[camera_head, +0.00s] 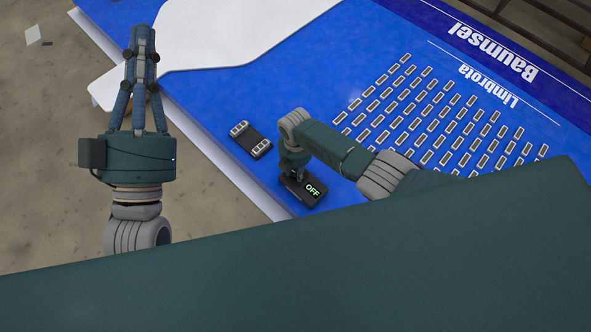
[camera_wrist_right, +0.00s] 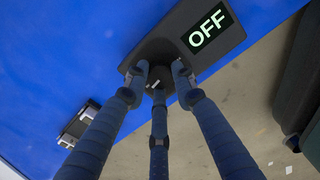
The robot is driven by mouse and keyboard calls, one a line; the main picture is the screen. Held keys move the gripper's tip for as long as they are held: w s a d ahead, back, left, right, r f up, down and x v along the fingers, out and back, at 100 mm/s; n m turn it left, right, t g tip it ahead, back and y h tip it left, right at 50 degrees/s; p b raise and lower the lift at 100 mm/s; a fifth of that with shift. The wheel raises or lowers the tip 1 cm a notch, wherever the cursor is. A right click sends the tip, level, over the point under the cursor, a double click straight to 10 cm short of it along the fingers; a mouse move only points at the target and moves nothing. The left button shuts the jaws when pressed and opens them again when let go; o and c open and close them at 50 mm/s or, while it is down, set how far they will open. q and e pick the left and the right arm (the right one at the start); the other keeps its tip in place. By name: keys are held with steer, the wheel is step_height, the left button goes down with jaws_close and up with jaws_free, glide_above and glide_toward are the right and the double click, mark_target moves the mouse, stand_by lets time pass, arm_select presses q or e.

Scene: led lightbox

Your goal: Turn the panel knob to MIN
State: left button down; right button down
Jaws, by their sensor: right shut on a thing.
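The dark control panel (camera_head: 315,201) lies on the blue board, with a lit display (camera_head: 313,189) reading "OFF". My right gripper (camera_head: 297,176) reaches down onto the panel left of the display. In the right wrist view, the panel (camera_wrist_right: 215,55) is at the top, its "OFF" display (camera_wrist_right: 207,28) right of the knob. My right gripper (camera_wrist_right: 160,75) has its three fingers shut around the round dark knob (camera_wrist_right: 158,50). The fingers hide much of the knob, and no pointer mark can be read. My left gripper (camera_head: 143,40) is raised at the left, away from the panel, with its fingertips close together.
A small dark block with two light strips (camera_head: 250,139) lies left of the panel. The blue board (camera_head: 215,100) carries rows of small light pieces (camera_head: 430,115) at right and a white area (camera_head: 220,35) at the back. My arm covers the lower right.

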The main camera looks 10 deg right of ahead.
mark_target(295, 173)
steer(key=shift+s+n, duration=0.1)
steer(key=shift+n, duration=0.2)
steer(key=c, duration=1.4)
jaws_free()
step_height(295, 173, up, 12)
